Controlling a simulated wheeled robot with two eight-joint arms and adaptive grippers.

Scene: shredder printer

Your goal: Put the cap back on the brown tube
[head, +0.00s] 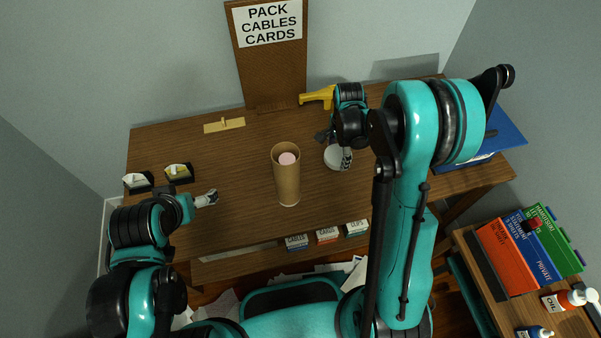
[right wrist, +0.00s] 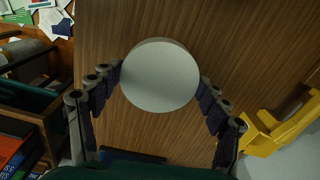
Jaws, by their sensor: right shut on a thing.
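The brown tube (head: 287,185) stands upright on the wooden desk in the head view, its top open. A pink round thing (head: 288,158) shows inside its mouth. The white round cap (head: 333,160) is to the right of the tube, apart from it. My right gripper (head: 346,158) is shut on the cap, partly covering it in the head view. In the right wrist view the cap (right wrist: 160,76) sits between the two fingers, its flat face toward the camera. My left gripper (head: 207,199) is over the desk's left part, away from the tube; its finger opening is unclear.
A yellow tool (head: 318,97) lies at the back of the desk (head: 240,160). Labelled boxes (head: 327,234) line the front. A blue box (head: 505,135) stands right. Desk around the tube is clear.

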